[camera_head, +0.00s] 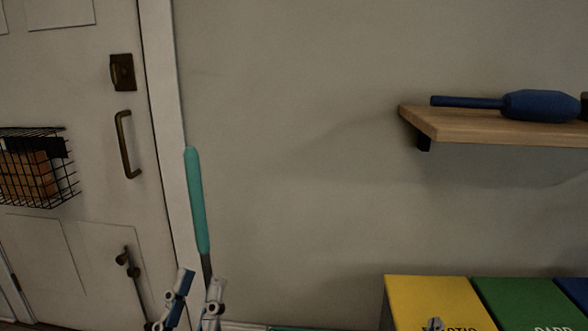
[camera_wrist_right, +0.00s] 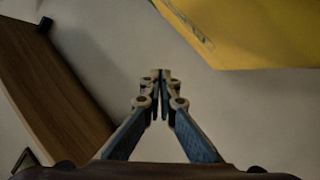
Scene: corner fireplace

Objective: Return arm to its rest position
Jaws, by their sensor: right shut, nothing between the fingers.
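My left gripper (camera_head: 199,284) shows at the bottom of the head view, its two fingers pointing up and standing apart. Nothing is seen between the fingertips. A teal-handled stick (camera_head: 197,200) leans by the door frame just above it; its dark lower part passes behind the right-hand finger, and I cannot tell the gap. My right gripper (camera_wrist_right: 161,75) is shut and empty in the right wrist view. Its tip also shows at the bottom edge of the head view (camera_head: 437,324), in front of the yellow bin (camera_head: 425,292).
A wooden shelf (camera_head: 480,124) with a blue bottle-shaped object (camera_head: 540,105) juts from the wall at right. A green bin (camera_head: 530,297) and a blue bin (camera_head: 576,288) stand beside the yellow one. A door (camera_head: 75,100) with a wire basket (camera_head: 68,180) is at left. The middle wall is bare.

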